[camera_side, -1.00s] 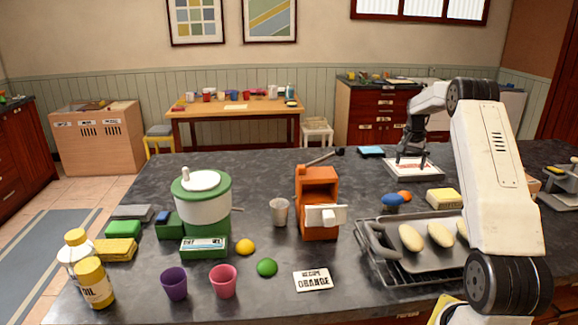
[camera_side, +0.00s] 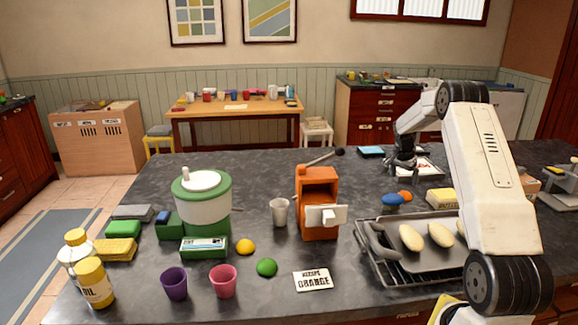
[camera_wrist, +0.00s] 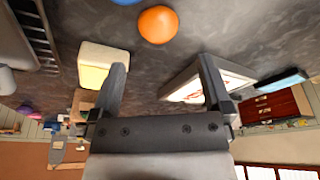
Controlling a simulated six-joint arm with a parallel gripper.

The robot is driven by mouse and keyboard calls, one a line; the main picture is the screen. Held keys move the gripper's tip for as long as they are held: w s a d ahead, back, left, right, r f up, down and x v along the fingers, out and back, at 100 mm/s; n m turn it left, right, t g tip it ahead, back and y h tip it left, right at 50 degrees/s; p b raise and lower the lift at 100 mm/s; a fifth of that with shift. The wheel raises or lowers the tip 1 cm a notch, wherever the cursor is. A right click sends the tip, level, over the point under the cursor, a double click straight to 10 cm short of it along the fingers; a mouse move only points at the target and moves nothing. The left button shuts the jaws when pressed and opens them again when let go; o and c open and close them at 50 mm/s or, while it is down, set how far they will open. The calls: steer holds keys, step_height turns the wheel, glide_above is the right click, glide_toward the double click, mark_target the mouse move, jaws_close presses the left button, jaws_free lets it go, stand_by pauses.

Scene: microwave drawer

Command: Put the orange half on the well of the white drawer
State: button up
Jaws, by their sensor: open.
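The orange half (camera_side: 405,196) lies on the dark counter, right beside a blue round thing (camera_side: 391,201). In the wrist view the orange half (camera_wrist: 158,24) is at the top, beyond and roughly between my fingers. My gripper (camera_side: 401,168) is open and empty, behind the orange half in the side view and apart from it. Its two fingers (camera_wrist: 163,62) show wide apart in the wrist view. A white drawer (camera_side: 327,215) sticks out from the front of an orange box-shaped machine (camera_side: 318,188). Its well is hard to make out from here.
A wire rack with a tray (camera_side: 390,253) holding pale loaves stands to the right. A pale yellow block (camera_side: 441,198) is right of the orange half. A metal cup (camera_side: 279,212) stands left of the machine, and a lettered card (camera_side: 313,280) lies in front.

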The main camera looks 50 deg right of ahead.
mark_target(405, 192)
steer(key=shift+x, duration=1.05)
steer(key=shift+f, duration=0.1)
steer(key=shift+x, duration=2.5)
steer(key=shift+s, duration=0.15)
steer(key=c, duration=1.3)
steer(key=shift+o, duration=0.2)
steer(key=shift+r, duration=0.2)
